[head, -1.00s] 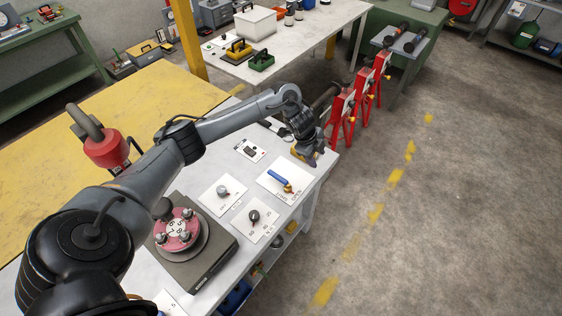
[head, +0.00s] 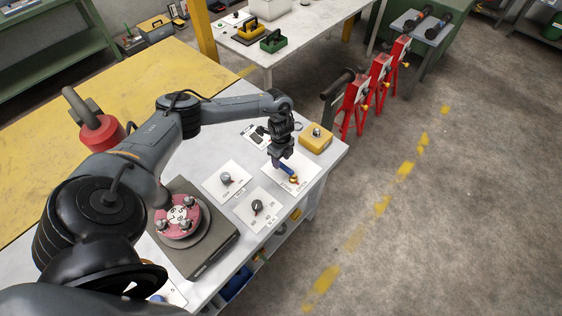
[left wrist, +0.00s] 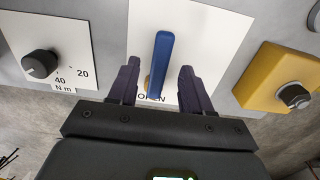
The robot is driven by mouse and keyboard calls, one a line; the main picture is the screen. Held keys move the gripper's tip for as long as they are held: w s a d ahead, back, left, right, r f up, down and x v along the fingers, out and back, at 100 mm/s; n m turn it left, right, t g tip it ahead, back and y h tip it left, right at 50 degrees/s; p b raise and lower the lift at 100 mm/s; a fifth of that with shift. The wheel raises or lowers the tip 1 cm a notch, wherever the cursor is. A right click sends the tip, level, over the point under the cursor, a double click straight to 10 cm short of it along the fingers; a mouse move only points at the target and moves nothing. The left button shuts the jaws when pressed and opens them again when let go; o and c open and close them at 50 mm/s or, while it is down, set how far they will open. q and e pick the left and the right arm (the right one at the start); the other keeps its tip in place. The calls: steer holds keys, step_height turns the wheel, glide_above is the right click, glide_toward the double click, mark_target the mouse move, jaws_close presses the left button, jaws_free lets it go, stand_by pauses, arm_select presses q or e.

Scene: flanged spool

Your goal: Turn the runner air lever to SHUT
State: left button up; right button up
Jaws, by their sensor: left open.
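The air lever has a blue handle (head: 284,167) and a brass-coloured pivot (head: 294,179) on a white plate (head: 306,172) near the table's right edge. In the left wrist view the blue handle (left wrist: 161,62) stands between my fingers. The word OPEN shows on its plate (left wrist: 210,35), partly behind the gripper; no SHUT label is readable. My left gripper (head: 279,161) is above the lever. It is open, with one finger either side of the handle (left wrist: 158,78) and a visible gap on both sides. My right gripper is out of view.
A yellow box with a knob (head: 316,138) sits close beyond the lever plate. Two dial plates with a grey knob (head: 225,178) and a black knob (head: 257,205) lie nearer. A pink flanged spool (head: 178,215) stands on a grey base. Red stands (head: 354,103) are off the table.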

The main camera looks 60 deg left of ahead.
arm_select(q)
steer(key=shift+f, duration=1.1)
steer(key=shift+c, duration=0.2)
jaws_close()
